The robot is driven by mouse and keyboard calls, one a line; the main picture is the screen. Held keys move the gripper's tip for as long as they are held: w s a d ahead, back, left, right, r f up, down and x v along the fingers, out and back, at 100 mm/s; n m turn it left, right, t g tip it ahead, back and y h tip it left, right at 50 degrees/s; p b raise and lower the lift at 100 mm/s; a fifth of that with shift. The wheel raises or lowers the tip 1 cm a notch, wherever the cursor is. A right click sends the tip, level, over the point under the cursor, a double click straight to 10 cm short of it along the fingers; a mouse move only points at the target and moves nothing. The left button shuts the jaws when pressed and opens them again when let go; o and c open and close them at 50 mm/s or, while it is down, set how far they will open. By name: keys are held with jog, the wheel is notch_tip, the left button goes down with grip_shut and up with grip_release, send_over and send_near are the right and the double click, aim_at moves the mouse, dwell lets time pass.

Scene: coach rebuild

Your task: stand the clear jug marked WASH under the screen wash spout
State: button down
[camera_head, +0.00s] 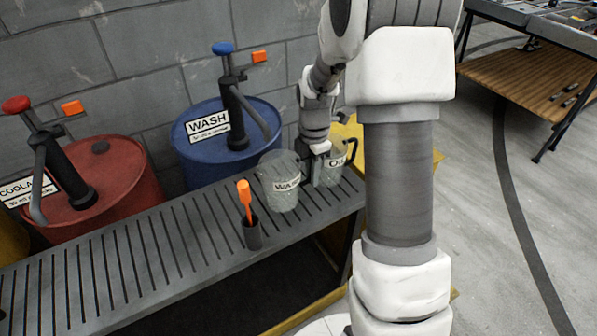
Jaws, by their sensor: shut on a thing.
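The clear jug marked WASH (281,187) is at the right part of the slatted bench, appearing upright. My gripper (314,172) points down at its right side, shut on it; the handle and the fingertips' contact are mostly hidden. I cannot tell whether the jug's base touches the slats. The screen wash pump, with a blue knob, stands on the blue drum marked WASH (208,124). Its grey spout (258,118) slopes down toward the bench, ending behind and left of the jug.
A clear jug marked OIL (331,172) with a dark handle stands close right of my gripper. An orange-handled tool in a dark cup (252,234) is in front left of the WASH jug. A red coolant drum (113,180) is at left. The slatted bench (130,255) is clear at left.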

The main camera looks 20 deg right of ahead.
jog(key=w, duration=0.3)
jog(key=w+a, duration=0.1)
jog(key=w, duration=0.2)
jog(key=shift+a, duration=0.1)
jog(key=shift+f+b, duration=0.95)
jog(key=shift+f, duration=0.8)
jog(key=shift+f, duration=0.2)
jog(key=c, duration=0.9)
grip_release()
jog(key=shift+o, duration=0.2)
jog(key=shift+r, duration=0.1)
